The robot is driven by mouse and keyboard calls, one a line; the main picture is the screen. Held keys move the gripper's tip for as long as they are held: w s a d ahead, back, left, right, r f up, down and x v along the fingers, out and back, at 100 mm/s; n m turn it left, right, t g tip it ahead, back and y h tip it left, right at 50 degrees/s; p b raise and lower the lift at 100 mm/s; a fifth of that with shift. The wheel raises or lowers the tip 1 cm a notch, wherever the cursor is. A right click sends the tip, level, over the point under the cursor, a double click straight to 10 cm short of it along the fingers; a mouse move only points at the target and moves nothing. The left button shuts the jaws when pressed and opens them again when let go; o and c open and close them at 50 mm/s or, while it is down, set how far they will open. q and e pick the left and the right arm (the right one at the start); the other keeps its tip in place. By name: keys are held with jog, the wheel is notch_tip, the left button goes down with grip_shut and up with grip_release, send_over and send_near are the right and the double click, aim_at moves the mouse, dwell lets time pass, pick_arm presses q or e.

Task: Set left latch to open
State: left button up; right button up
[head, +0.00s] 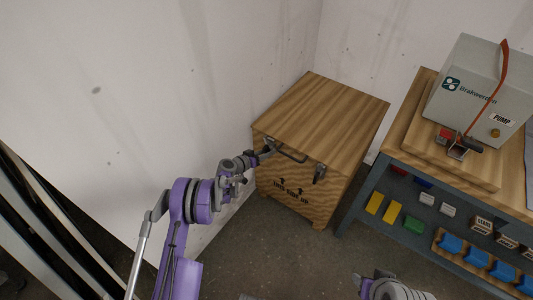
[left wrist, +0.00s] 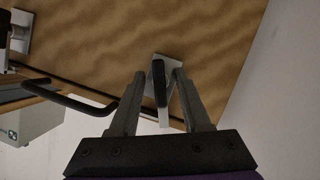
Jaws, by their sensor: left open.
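A wooden crate (head: 335,120) with a closed lid stands in the corner. Its left latch, a metal plate with a dark lever (left wrist: 159,84), is between my left gripper's fingers in the left wrist view. In the head view my left gripper (head: 267,148) is at the crate's front left edge and mostly hides that latch. The left gripper is open, with one finger on each side of the lever; I cannot tell whether they touch it. Part of my right arm's end (head: 385,287) shows at the bottom; its fingers are unclear.
A dark bar handle (head: 291,154) is just right of the left latch, and it also shows in the left wrist view (left wrist: 85,106). The right latch (head: 320,173) is farther right. A workbench (head: 408,152) with a grey pump box (head: 470,75) stands at right. A wall is close at left.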

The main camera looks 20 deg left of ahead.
pick_arm(q)
jog(key=shift+w+d+f, duration=0.15)
jog(key=shift+w, duration=0.1)
grip_shut()
dwell(0.3)
